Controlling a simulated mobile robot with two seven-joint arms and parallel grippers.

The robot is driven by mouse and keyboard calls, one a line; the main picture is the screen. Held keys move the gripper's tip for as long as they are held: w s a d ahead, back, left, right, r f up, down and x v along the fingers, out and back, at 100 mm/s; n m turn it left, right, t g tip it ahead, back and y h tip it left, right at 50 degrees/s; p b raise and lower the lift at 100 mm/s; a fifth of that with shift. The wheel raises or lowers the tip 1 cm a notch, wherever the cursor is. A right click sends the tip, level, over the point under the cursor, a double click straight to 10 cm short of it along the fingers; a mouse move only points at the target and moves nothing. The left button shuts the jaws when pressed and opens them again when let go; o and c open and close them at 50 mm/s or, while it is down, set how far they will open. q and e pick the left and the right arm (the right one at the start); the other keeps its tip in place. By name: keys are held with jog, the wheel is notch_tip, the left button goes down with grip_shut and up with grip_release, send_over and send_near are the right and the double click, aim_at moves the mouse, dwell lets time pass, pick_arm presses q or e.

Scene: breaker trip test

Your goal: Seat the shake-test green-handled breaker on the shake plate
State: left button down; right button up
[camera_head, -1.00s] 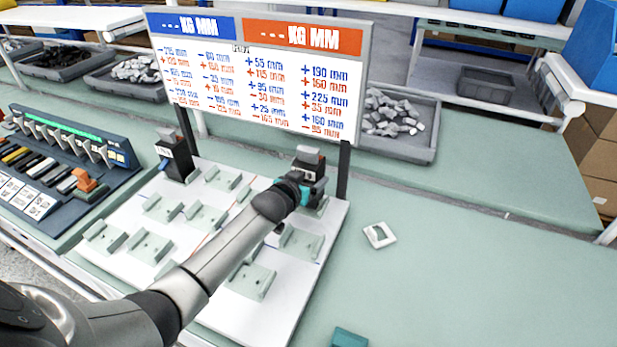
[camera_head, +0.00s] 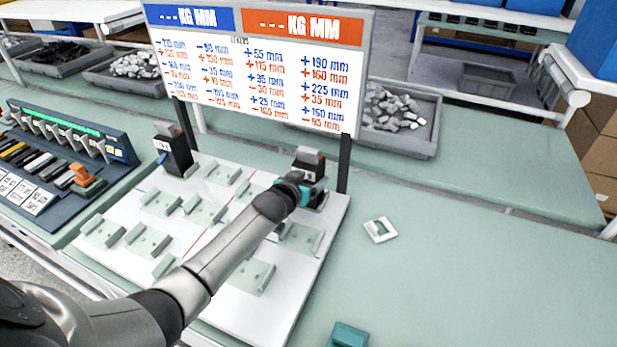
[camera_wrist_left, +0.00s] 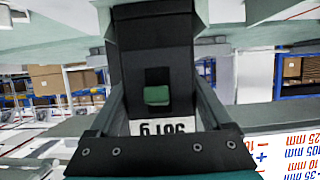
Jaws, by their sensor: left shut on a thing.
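My left gripper (camera_head: 298,192) is shut on a dark breaker (camera_head: 309,163) at the back right corner of the white plate (camera_head: 212,240). In the left wrist view the dark breaker (camera_wrist_left: 155,52) stands between the fingers of my left gripper (camera_wrist_left: 160,112). Its small green handle (camera_wrist_left: 157,95) and a white label show there. The gripper hides the breaker's foot in the head view, so I cannot tell whether it touches a seat. Several pale green seats (camera_head: 148,240) are on the plate. My right gripper is not in view.
Another dark breaker (camera_head: 176,155) stands at the plate's back left. A sign board (camera_head: 260,70) on dark posts rises behind the plate. A blue rack (camera_head: 110,165) with breakers is at left. A white square piece (camera_head: 380,230) and a teal block (camera_head: 347,336) lie at right, with bare table between.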

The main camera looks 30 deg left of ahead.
pick_arm(q)
jog(key=shift+c, duration=0.2)
grip_release()
jog(key=shift+w+r, duration=0.1)
jog(key=shift+r, duration=0.15)
jog(key=shift+o, duration=0.2)
jog(key=shift+s+f, duration=0.2)
jog(key=shift+f, duration=0.25)
jog(key=shift+s+r+p, duration=0.3)
jog(key=shift+s+r, duration=0.1)
jog(key=shift+s, duration=0.2)
jog(key=p+v, duration=0.2)
jog(key=v, duration=1.1)
jog(key=shift+s+r, duration=0.25)
jog(key=shift+s, duration=0.05)
jog(key=shift+s, duration=0.1)
